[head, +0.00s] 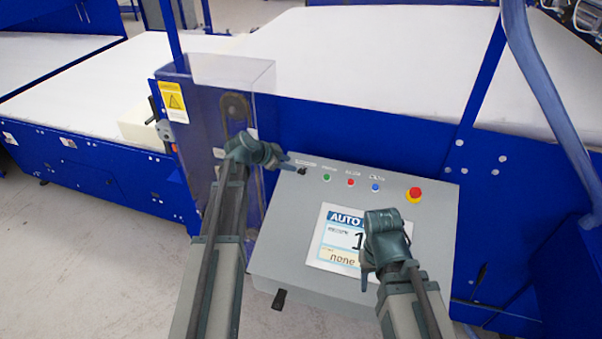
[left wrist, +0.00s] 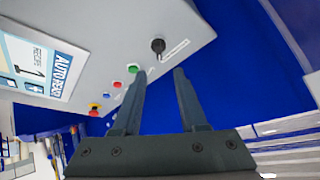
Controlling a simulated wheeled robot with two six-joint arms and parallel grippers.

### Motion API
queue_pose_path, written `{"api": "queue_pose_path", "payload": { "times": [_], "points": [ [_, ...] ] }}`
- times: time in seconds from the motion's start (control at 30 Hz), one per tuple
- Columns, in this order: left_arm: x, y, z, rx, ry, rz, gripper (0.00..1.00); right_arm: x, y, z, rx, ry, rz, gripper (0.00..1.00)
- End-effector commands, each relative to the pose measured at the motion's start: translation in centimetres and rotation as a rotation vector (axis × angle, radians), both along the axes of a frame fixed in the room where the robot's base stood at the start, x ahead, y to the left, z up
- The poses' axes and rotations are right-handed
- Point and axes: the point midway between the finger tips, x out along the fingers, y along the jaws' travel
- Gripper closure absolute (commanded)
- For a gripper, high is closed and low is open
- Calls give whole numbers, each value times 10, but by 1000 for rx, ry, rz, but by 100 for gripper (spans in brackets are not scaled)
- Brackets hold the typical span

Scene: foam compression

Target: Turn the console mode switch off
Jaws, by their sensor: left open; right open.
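The grey control console (head: 285,240) stands in front of me. Its black mode switch (head: 302,171) is at the upper left of the panel. In the left wrist view the switch (left wrist: 157,45) is a dark knob just beyond the fingertips, lined up with the gap between them. My left gripper (head: 293,165) is open and empty beside the switch; in the left wrist view its two fingers (left wrist: 161,73) are apart. I cannot tell whether they touch the switch. My right gripper (head: 366,276) is open in front of the console's screen (head: 335,225), covering its right part.
Right of the switch are a green button (head: 327,178), a red button (head: 350,182), a blue button (head: 375,187) and a red emergency stop (head: 414,194). A clear guard (head: 262,80) rises behind the left arm. A blue post (head: 483,85) stands at right.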

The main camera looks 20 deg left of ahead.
Motion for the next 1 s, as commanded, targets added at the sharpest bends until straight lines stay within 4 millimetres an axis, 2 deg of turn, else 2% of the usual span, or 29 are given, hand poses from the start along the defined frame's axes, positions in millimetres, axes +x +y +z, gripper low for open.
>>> {"api": "queue_pose_path", "payload": {
  "times": [0.03, 0.1, 0.4, 0.6, 0.93, 1.0],
  "points": [
    [10, -4, -16, 0, 1, -2, 58, 0, 0, -16, -1, 0, 5, 50],
    [19, -9, -25, 0, 1, -2, 58, 0, 0, -25, 0, 0, 10, 50],
    [47, -27, -54, 0, 1, -2, 58, 1, 0, -54, -1, -1, 16, 50],
    [54, -31, -60, 0, 2, 0, 58, 1, 0, -60, -1, -2, 15, 50],
    [55, -32, -60, 0, 2, 0, 58, 1, 0, -59, -1, -1, 15, 50],
    [55, -32, -60, 0, 2, 0, 71, 1, 0, -59, -1, -1, 15, 50]
  ]
}}
